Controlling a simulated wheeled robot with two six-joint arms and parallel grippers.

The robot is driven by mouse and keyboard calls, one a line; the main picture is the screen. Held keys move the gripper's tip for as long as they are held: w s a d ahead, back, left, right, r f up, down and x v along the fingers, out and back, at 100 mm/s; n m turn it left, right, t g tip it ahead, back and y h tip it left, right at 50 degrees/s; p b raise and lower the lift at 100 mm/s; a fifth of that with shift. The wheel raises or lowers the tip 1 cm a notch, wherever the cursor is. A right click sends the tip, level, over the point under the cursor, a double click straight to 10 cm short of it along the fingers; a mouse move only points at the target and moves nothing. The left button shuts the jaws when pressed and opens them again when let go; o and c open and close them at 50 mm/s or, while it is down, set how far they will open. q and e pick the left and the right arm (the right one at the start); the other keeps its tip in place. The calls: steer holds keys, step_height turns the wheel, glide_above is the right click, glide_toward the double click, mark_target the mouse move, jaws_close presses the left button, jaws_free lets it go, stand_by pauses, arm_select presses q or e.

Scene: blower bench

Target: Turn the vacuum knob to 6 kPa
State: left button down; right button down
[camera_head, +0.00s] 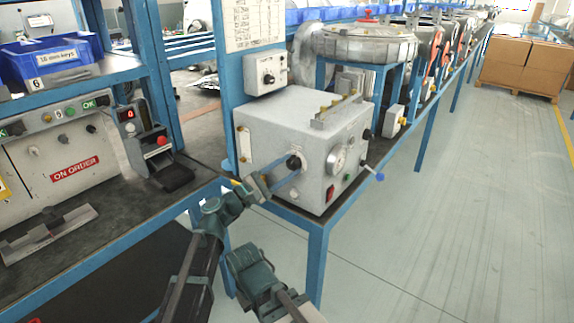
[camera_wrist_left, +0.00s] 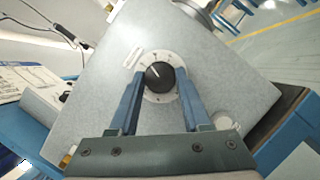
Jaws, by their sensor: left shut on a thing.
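The vacuum knob is a black round knob (camera_head: 294,162) on the front of a light grey box (camera_head: 316,117). In the left wrist view the knob (camera_wrist_left: 158,76) sits on a pale dial plate (camera_wrist_left: 172,58), and its white pointer line points up and left in that picture. The dial marks are too small to read. My left gripper (camera_head: 284,172) reaches the knob from the front. Its blue fingers (camera_wrist_left: 160,84) are on both sides of the knob, shut on it. I see no fingers of my right gripper.
A round gauge (camera_head: 339,160) is right of the knob; its reading is unclear. A small control box (camera_head: 266,71) is on the blue post behind.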

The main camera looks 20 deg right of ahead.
arm_select(q)
steer(key=shift+r+m+g+y+p, duration=0.15)
steer(key=shift+m+g+p, duration=0.35)
steer(key=shift+m, duration=0.6)
steer(key=shift+m+g+y+p, duration=0.15)
steer(key=shift+m+g+p, duration=0.15)
steer(key=shift+m+p, duration=0.55)
steer(key=shift+m, duration=0.45)
steer(key=shift+c, duration=1.8)
jaws_free()
steer(key=shift+a, duration=0.1)
steer(key=b+v, duration=0.2)
steer(key=v, duration=1.1)
steer(key=shift+a, duration=0.35)
